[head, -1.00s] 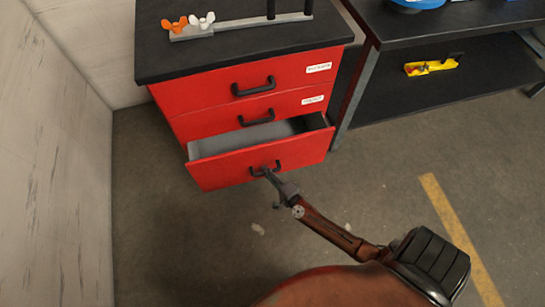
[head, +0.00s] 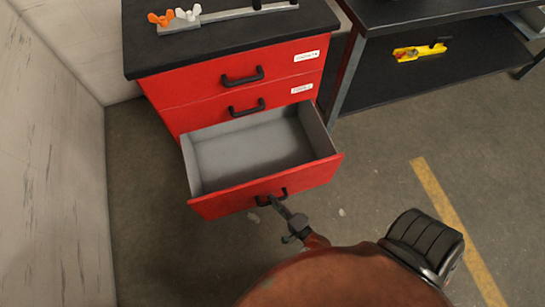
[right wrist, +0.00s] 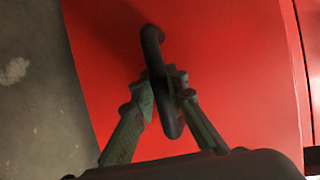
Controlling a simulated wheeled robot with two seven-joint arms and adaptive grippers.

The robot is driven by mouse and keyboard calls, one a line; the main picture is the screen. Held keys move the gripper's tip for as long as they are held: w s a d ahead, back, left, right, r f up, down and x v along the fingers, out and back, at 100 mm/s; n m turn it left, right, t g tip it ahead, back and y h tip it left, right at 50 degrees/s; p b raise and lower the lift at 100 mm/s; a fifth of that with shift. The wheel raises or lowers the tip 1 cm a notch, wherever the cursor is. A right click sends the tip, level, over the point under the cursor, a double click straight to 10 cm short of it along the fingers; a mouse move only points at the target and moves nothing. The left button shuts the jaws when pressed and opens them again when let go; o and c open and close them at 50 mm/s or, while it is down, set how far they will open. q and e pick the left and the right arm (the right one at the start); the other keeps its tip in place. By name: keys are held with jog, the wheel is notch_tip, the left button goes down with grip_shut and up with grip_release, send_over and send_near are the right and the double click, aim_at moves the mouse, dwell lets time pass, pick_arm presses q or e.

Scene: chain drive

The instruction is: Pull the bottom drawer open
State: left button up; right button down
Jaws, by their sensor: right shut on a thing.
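The bottom drawer (head: 225,203) of the red cabinet stands well out from the cabinet, and its grey inside (head: 250,152) shows empty. Its black handle (head: 264,201) is on the red front. My right gripper (head: 275,203) is at this handle. In the right wrist view the two fingers (right wrist: 162,92) close around the dark handle bar (right wrist: 154,50) from both sides, against the red drawer front (right wrist: 235,70). My left gripper is not in view.
The two upper drawers (head: 200,95) are shut. Orange and white wing-shaped parts (head: 160,19) lie on the black cabinet top. A dark workbench with a yellow item (head: 420,51) on its shelf stands at right. A pale wall (head: 45,150) rises at left. Floor in front is clear.

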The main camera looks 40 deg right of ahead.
jog(key=c, duration=1.9)
grip_release()
jog(key=s, duration=0.2)
jog(key=s+r, duration=0.1)
jog(key=s, duration=0.4)
jog(key=shift+s+a+r, duration=0.15)
jog(key=shift+a, duration=0.15)
